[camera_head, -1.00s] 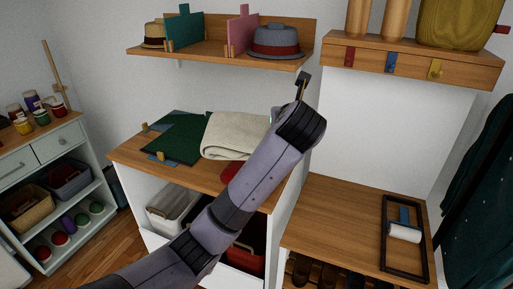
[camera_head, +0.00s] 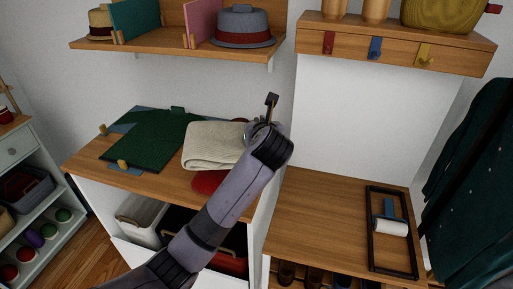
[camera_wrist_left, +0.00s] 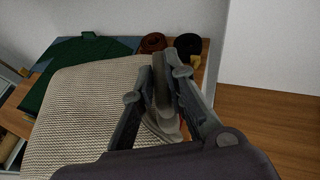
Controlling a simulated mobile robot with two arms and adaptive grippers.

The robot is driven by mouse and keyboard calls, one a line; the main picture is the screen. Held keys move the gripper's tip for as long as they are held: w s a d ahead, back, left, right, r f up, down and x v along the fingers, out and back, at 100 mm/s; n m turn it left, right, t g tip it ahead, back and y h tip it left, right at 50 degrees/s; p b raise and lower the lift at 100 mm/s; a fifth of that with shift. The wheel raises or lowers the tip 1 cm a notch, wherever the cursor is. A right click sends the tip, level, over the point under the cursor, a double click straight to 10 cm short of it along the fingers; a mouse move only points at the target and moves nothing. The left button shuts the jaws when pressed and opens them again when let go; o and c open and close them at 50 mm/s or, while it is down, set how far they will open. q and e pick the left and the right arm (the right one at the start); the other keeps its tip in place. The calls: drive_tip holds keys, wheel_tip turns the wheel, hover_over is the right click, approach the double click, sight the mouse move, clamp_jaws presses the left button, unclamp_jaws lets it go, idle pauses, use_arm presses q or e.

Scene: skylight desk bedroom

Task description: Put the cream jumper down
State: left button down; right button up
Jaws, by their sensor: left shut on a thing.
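The cream jumper (camera_head: 213,146) is folded in a thick pad over the wooden top of the white cabinet, between a green garment and a red item. It also fills much of the left wrist view (camera_wrist_left: 85,115). My left gripper (camera_head: 270,108) is at the jumper's right edge, pointing upward in the head view. In the left wrist view its fingers (camera_wrist_left: 168,78) are closed on the jumper's edge. I cannot tell whether the jumper's full weight rests on the top. My right gripper is not in view.
A green garment (camera_head: 150,140) lies left on the cabinet top (camera_head: 85,163); a red item (camera_head: 208,182) is in front. Brown (camera_wrist_left: 153,42) and black (camera_wrist_left: 188,44) rolls lie behind. A lower wooden bench (camera_head: 320,215) at right holds a black frame (camera_head: 373,250). A hat shelf (camera_head: 180,44) hangs above.

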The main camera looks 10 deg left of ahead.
use_arm(q)
wheel_tip(320, 180, down, 4)
drive_tip(key=shift+w+r, duration=0.1)
drive_tip(key=shift+f, duration=0.35)
wheel_tip(320, 180, down, 4)
drive_tip(key=shift+a+r, duration=0.1)
drive_tip(key=shift+r, duration=0.15)
drive_tip(key=shift+f, duration=0.15)
drive_tip(key=c, duration=1.6)
unclamp_jaws()
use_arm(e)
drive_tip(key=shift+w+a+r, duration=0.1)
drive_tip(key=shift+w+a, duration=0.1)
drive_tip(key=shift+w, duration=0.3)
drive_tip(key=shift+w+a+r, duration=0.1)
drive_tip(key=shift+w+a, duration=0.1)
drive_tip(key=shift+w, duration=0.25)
